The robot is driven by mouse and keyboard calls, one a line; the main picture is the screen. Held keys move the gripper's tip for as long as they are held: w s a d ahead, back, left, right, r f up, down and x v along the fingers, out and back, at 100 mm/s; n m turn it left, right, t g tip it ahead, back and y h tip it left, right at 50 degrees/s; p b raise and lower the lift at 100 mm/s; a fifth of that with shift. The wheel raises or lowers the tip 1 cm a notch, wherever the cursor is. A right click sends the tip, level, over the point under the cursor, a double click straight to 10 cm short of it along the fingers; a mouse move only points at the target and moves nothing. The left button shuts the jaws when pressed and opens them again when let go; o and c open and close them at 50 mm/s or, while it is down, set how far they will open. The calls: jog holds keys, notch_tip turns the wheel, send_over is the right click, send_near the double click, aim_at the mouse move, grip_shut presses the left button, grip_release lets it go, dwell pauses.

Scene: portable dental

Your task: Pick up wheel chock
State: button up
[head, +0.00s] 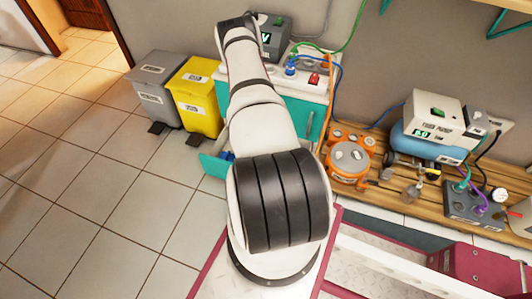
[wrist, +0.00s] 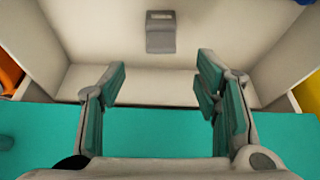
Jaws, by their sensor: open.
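My gripper (wrist: 160,88) is open and empty in the wrist view, its two teal-padded fingers wide apart. A small grey block (wrist: 160,33) with a pale patch on top lies beyond the fingertips, midway between them, in a pale, walled space. It may be the wheel chock, but its shape does not make this certain. The gripper does not touch it. In the head view my own arm hides the gripper, and I cannot make out the wheel chock there.
A teal-fronted cart (head: 313,122) stands by the wall, with a teal panel (head: 214,166) jutting out at its lower left. A yellow bin (head: 196,97) and a grey bin (head: 155,88) stand left of it. An orange device (head: 349,160) is to the right. Tiled floor at left is clear.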

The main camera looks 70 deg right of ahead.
jog(key=shift+b+x, duration=1.85)
jog(key=shift+x, duration=2)
jog(key=shift+w+d, duration=0.1)
jog(key=shift+w, duration=0.05)
jog(key=shift+r, duration=0.1)
grip_shut()
